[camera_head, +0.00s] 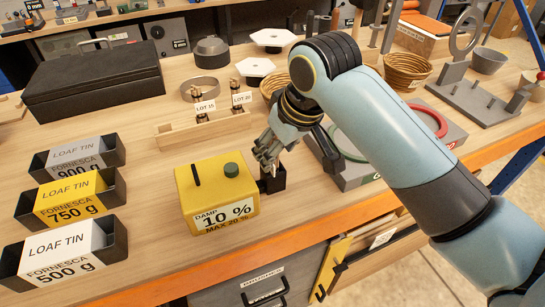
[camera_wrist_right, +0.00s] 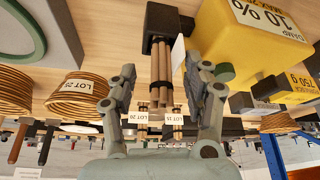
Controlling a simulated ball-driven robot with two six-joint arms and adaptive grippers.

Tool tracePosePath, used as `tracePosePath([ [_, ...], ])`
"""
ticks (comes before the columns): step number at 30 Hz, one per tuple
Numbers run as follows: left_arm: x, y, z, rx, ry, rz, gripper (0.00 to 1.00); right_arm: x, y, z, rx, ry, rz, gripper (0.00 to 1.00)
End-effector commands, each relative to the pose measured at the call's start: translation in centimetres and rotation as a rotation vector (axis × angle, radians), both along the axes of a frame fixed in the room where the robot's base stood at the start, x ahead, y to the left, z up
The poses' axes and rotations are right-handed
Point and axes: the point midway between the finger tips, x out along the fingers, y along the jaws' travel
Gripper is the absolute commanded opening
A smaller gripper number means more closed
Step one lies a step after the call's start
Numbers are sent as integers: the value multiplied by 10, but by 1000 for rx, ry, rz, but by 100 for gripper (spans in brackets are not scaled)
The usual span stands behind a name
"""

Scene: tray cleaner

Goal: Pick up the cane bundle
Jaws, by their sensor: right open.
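The cane bundle (camera_wrist_right: 162,72) is a group of thin tan sticks standing in a small black holder (camera_wrist_right: 160,24), with a white tag beside it. In the head view the holder (camera_head: 273,181) stands just right of the yellow damp meter, and my gripper hides most of the bundle. My right gripper (camera_head: 268,150) is open above the holder. In the right wrist view its fingers (camera_wrist_right: 161,76) lie on either side of the canes, with a visible gap at the left finger; contact at the right one is unclear. My left gripper is not in view.
The yellow damp meter (camera_head: 217,197) stands close beside the holder. A grey tray with rings (camera_head: 345,145) lies to the right, partly behind my arm. A wooden rack (camera_head: 205,130) with LOT 15 and LOT 20 tags stands behind. Loaf tins (camera_head: 72,205) stand at left.

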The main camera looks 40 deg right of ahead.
Motion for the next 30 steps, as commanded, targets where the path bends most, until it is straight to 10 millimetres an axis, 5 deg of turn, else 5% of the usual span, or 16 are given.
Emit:
tracePosePath([
  [6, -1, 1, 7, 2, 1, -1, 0, 10, 2, -23, 1, 1, -1, 50],
  [13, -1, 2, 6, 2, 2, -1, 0, 11, 1, -25, 0, 0, 0, 50],
  [25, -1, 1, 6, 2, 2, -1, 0, 11, 1, -25, 0, -1, 0, 0],
  [30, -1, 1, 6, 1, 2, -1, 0, 11, 1, -25, 0, -1, 0, 0],
])
